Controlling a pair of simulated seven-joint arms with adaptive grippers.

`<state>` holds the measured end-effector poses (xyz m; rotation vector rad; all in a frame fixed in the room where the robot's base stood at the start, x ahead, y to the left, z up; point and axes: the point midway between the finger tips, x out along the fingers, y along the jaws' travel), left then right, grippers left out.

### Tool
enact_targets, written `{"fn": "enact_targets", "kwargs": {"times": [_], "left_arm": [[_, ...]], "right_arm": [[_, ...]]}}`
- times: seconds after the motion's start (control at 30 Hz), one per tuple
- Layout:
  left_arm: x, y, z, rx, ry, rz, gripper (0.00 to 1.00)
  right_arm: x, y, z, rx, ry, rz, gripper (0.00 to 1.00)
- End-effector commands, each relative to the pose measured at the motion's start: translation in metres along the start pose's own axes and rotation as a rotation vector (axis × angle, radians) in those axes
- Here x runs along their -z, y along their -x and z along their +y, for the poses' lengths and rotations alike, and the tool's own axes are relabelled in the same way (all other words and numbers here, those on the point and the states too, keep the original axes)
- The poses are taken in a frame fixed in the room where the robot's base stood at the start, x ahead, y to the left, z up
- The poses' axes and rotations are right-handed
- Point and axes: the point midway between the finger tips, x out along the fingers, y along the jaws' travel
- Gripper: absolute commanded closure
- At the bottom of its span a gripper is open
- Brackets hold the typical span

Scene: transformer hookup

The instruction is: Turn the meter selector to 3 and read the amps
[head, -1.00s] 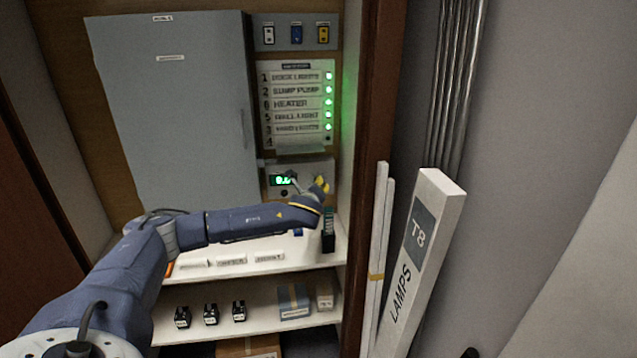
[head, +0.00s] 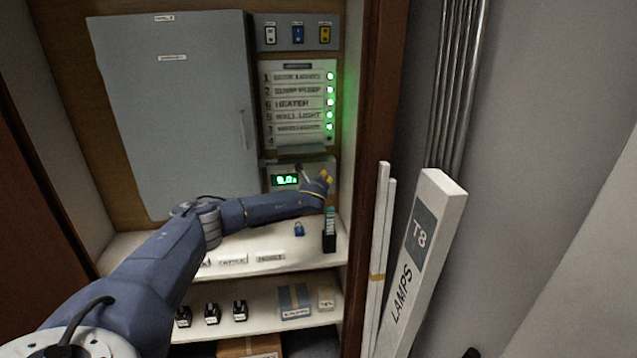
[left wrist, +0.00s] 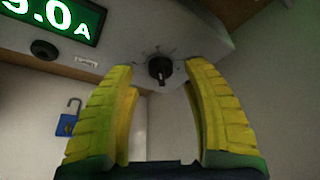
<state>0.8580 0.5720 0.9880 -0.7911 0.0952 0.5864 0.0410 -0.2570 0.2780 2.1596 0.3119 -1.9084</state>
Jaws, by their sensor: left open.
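The grey meter (head: 272,170) is on the back wall of the cabinet, under the label board. Its green display (head: 285,180) is lit. In the left wrist view the display (left wrist: 50,18) is cut off at the edge and ends in ".0 A"; I cannot read its first digit surely. The black selector knob (left wrist: 158,70) is on the meter face with small marks around it, too small to read. My left gripper (head: 326,176) is open at the meter's right part. In the wrist view its yellow fingers (left wrist: 160,80) stand on either side of the knob, with gaps showing.
A blue padlock (head: 299,229) and a black holder (head: 329,240) are on the shelf (head: 290,252) below the meter. A grey cabinet door (head: 180,120) is at left. A lamps box (head: 425,240) and white tubes (head: 378,235) lean at right.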

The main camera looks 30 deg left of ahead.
Motion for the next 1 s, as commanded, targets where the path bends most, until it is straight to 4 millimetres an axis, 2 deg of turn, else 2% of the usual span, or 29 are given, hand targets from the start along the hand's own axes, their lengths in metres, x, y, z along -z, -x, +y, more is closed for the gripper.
{"fn": "enact_targets", "kwargs": {"times": [0.3,0.77,1.0], "left_arm": [[0.0,-0.016,-0.001,0.001,0.0,-0.001,0.51],[0.0,-0.018,-0.001,0.001,0.0,0.0,0.5],[0.0,-0.018,-0.001,0.001,0.0,0.0,0.78]], "right_arm": [[0.0,0.0,0.0,0.0,0.0,0.0,0.56],[0.0,0.0,0.0,0.0,0.0,-0.001,0.56],[0.0,0.0,0.0,0.0,0.0,-0.001,0.56]]}}
